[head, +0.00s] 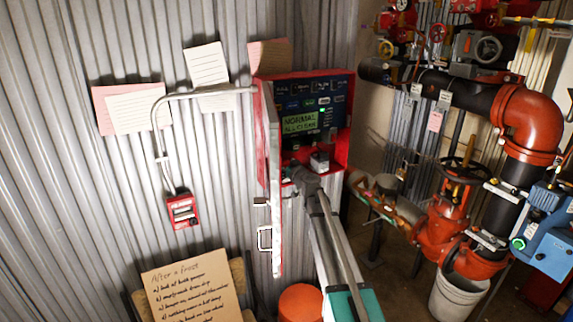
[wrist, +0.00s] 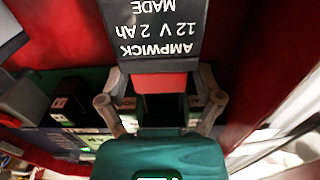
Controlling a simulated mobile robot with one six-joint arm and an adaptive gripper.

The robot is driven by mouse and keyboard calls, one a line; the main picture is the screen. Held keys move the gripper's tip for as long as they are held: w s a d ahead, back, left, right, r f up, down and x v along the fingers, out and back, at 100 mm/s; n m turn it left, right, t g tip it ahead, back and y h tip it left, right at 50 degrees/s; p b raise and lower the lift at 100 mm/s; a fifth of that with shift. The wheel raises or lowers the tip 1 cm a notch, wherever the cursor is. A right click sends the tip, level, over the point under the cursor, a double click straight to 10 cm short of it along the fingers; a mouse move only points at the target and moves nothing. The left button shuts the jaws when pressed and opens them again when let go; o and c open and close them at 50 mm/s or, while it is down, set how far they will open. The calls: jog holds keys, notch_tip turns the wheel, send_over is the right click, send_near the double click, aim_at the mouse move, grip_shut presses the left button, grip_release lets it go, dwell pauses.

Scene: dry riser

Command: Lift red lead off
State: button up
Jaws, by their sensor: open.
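My gripper (head: 301,178) reaches into the lower part of the open red alarm cabinet (head: 343,150). In the wrist view my gripper (wrist: 160,103) is open, one finger on each side. A dark battery (wrist: 153,28) with upside-down white lettering, "AMPWICK 12 V 2 Ah", lies just beyond the fingertips. A flat red patch (wrist: 160,81) shows between the fingers at the battery's edge; I cannot tell whether it is the red lead or cabinet wall. A dark gap lies below it. No wire is clearly visible. A small grey-and-black block (head: 319,161) sits beside my gripper in the head view.
The cabinet's open door (head: 270,190) stands left of my arm. The panel display (head: 300,122) reads "NORMAL". A red call point (head: 182,211) is on the corrugated wall. Red valves and pipes (head: 445,225) fill the right; a white bucket (head: 458,295) stands below.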

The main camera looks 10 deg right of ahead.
jog(key=c, duration=1.2)
jog(key=shift+w+r+p, duration=0.1)
jog(key=shift+r+p, duration=1.15)
jog(key=shift+p, duration=0.05)
grip_shut()
jog(key=o, duration=1.2)
grip_release()
jog(key=v, duration=1.2)
